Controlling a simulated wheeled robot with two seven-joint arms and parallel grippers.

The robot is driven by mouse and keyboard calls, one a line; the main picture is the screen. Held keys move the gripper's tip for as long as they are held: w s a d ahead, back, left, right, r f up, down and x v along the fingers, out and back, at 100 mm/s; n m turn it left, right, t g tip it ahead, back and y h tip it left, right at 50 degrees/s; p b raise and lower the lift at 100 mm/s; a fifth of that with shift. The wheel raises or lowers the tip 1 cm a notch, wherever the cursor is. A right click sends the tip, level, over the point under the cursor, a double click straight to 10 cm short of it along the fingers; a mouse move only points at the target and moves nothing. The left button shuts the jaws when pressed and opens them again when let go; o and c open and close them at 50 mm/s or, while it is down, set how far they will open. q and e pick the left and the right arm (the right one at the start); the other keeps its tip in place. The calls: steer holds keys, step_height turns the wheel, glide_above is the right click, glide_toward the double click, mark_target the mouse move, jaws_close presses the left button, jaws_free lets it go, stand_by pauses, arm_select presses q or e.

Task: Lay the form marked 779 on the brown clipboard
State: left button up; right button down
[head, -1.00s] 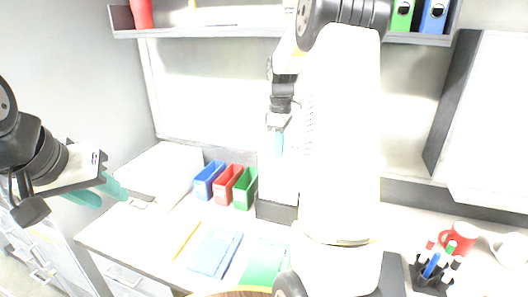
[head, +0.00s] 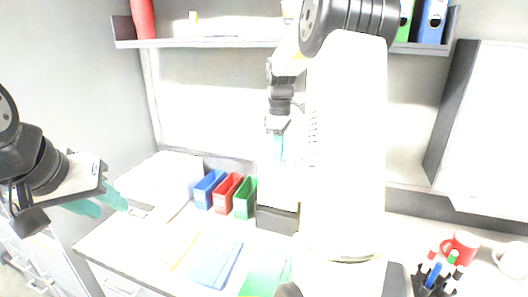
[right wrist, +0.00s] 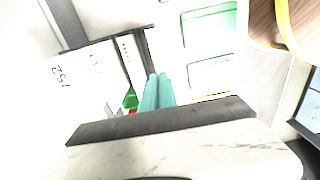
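My left gripper (head: 100,203) is open and empty at the left, near the left end of the desk. My right gripper (head: 279,147) points down in front of the back wall, above a white thing with a dark base (head: 277,219). In the right wrist view its teal fingers (right wrist: 158,92) are together with nothing visible between them. A white surface (right wrist: 85,80) there carries a number that I cannot read surely; it looks like 252 or 257. I cannot make out a form marked 779. I cannot identify a brown clipboard in either view.
Blue, red and green bins (head: 226,193) stand at the desk's back. Blue (head: 213,262) and green (head: 265,272) flat items lie in front. A pen holder (head: 433,285) and red mug (head: 461,246) stand at right. A shelf (head: 210,43) hangs above. My right arm hides the desk's middle.

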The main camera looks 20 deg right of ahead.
steer(key=s+a, duration=0.5)
steer(key=s, duration=0.2)
steer(key=shift+a, duration=0.15)
stand_by(0.4)
steer(key=shift+s, duration=0.1)
